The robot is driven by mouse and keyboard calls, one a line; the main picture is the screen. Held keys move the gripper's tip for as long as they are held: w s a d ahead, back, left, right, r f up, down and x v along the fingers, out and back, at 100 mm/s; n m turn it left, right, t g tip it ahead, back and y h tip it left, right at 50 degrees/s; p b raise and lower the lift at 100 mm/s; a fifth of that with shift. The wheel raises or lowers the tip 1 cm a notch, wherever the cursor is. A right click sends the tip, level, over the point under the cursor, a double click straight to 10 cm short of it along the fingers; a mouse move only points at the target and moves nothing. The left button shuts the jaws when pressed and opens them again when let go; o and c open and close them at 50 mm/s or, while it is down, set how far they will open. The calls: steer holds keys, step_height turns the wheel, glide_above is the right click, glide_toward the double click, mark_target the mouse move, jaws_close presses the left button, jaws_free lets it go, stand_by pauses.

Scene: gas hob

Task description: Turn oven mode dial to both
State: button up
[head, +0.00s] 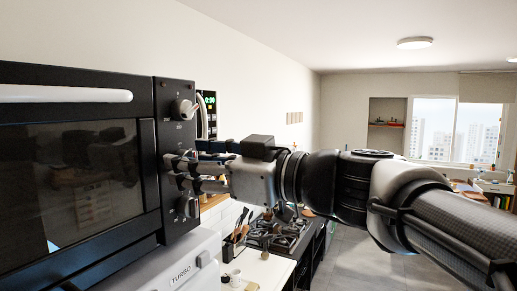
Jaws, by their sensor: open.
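The black countertop oven (70,215) fills the left of the head view. Its control panel faces right and carries an upper silver dial (183,109) and a lower silver dial (187,207). My gripper (172,172) is open, with its fingertips at the panel between these two dials. A middle dial, if there is one, is mostly hidden behind the fingers. I cannot tell whether the fingers touch anything there. The panel markings are too small to read, so I cannot tell which dial sets the mode or where it points.
Below the oven is a white appliance marked TURBO (185,272). Beyond it are a utensil holder (229,252) and a gas hob (277,232) on the counter. A device with a green clock (209,101) stands behind the panel. Open floor (350,265) lies to the right.

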steer(key=shift+d, duration=0.1)
steer(key=shift+c, duration=0.4)
steer(key=c, duration=1)
